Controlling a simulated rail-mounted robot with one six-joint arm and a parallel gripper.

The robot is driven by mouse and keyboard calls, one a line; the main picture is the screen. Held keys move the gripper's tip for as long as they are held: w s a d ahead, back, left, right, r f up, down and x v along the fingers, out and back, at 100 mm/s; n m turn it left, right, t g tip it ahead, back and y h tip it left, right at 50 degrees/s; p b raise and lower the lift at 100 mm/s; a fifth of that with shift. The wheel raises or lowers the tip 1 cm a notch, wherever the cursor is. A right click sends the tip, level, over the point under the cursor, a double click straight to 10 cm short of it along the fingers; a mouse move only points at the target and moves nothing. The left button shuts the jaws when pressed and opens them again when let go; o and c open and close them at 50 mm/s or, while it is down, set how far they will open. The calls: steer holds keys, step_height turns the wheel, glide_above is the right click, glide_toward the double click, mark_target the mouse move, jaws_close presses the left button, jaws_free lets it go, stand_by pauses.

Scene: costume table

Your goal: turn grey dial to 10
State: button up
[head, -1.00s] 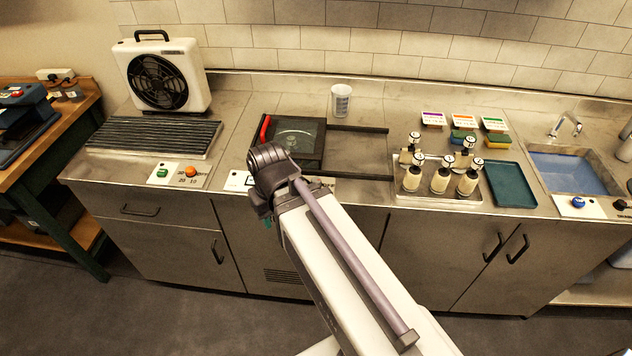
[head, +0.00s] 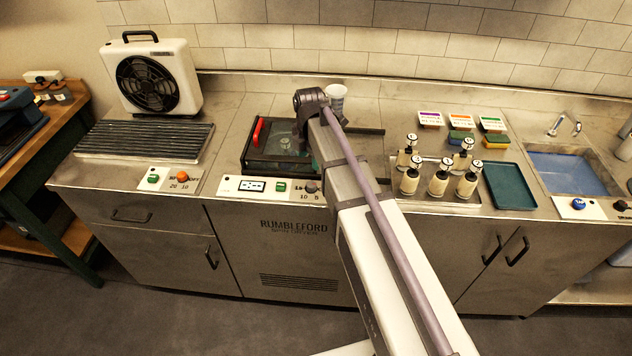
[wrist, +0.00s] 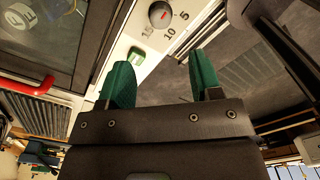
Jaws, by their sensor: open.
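The grey dial (wrist: 160,14) is a round knob on a white panel (wrist: 118,55) at the top of the wrist view. The marks 15, 10 and 5 are printed around it; I cannot tell surely which one it points to. In the head view the dial (head: 312,186) is at the right end of the panel on the counter's front edge. My gripper (wrist: 160,78) is open and empty, its two green fingertips apart. In the wrist picture the dial lies beyond the fingertips, not between them. In the head view the arm mostly hides my gripper.
A green button (wrist: 136,55) sits beside the dial. A dark glass-lidded unit (head: 262,150) with a red handle (head: 257,131) is behind the panel. A tray of several bottles (head: 438,184) is to the right.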

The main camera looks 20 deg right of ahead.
mark_target(311, 184)
step_height(311, 184, down, 11)
steer(key=b, duration=1)
steer(key=shift+b, duration=0.3)
steer(key=shift+r, duration=0.15)
steer(key=shift+c, duration=0.4)
steer(key=c, duration=0.9)
steer(key=shift+o, duration=0.2)
